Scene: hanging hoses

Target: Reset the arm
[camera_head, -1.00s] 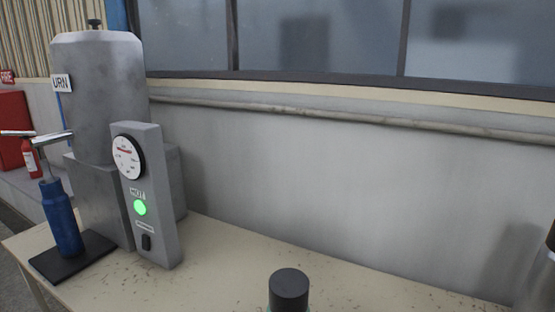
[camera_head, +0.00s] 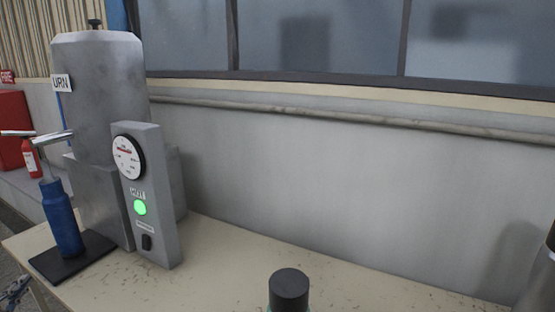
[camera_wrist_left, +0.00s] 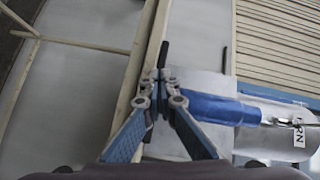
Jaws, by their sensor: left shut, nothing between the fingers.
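My left gripper (camera_head: 15,290) shows at the lower left corner of the head view, beside the table's left edge. In the left wrist view its fingertips (camera_wrist_left: 160,75) are together, with nothing between them. A blue bottle (camera_head: 62,225) stands upright on a black base (camera_head: 75,262) under the metal spout (camera_head: 50,138) of the urn (camera_head: 100,90). The bottle also shows in the wrist view (camera_wrist_left: 215,108), apart from the fingers. My right gripper is not in view.
A grey panel (camera_head: 160,225) with a gauge, a lit green button and a black switch stands beside the urn. A black-capped item (camera_head: 289,285) is at the front of the table (camera_head: 220,265). Another dark-topped item (camera_head: 540,280) is at the right edge. The table's middle is clear.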

